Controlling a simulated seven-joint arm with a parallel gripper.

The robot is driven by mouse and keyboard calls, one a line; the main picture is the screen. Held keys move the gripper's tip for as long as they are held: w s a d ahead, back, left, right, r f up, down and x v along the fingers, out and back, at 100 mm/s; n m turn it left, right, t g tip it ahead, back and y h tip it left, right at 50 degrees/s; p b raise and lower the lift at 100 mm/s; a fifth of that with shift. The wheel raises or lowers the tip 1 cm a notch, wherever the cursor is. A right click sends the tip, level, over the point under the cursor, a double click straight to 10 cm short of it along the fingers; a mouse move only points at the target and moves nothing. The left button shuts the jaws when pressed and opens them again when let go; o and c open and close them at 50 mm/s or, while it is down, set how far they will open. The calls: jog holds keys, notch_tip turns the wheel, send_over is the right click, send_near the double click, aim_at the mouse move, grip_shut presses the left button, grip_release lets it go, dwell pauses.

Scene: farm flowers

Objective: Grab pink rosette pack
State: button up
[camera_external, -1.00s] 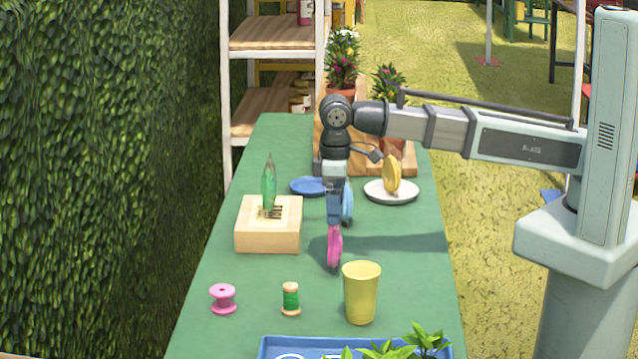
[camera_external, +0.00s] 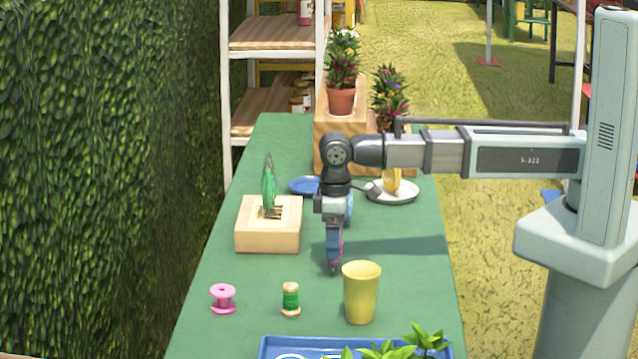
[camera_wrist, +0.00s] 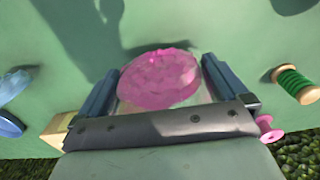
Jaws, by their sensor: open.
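The pink rosette pack (camera_wrist: 158,78) is a round pink disc in a clear wrapper. It lies between the two blue fingers of my gripper (camera_wrist: 160,67) in the wrist view, with a small gap seen at each side. In the external view, my gripper (camera_external: 333,262) points down to the green table and hides most of the pack; only a thin pink edge (camera_external: 341,246) shows. My gripper is open around the pack, with its fingertips low, near the table top.
A yellow cup (camera_external: 361,294) stands close in front of my gripper. A pink spool (camera_external: 223,299) and a green spool (camera_external: 291,300) are front left. A wooden block (camera_external: 268,240) holds a green pack. A blue disc (camera_external: 349,209) and a white plate (camera_external: 391,198) are behind.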

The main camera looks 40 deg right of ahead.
jog(key=shift+f, duration=1.6)
jog(key=shift+c, duration=0.5)
jog(key=c, duration=0.6)
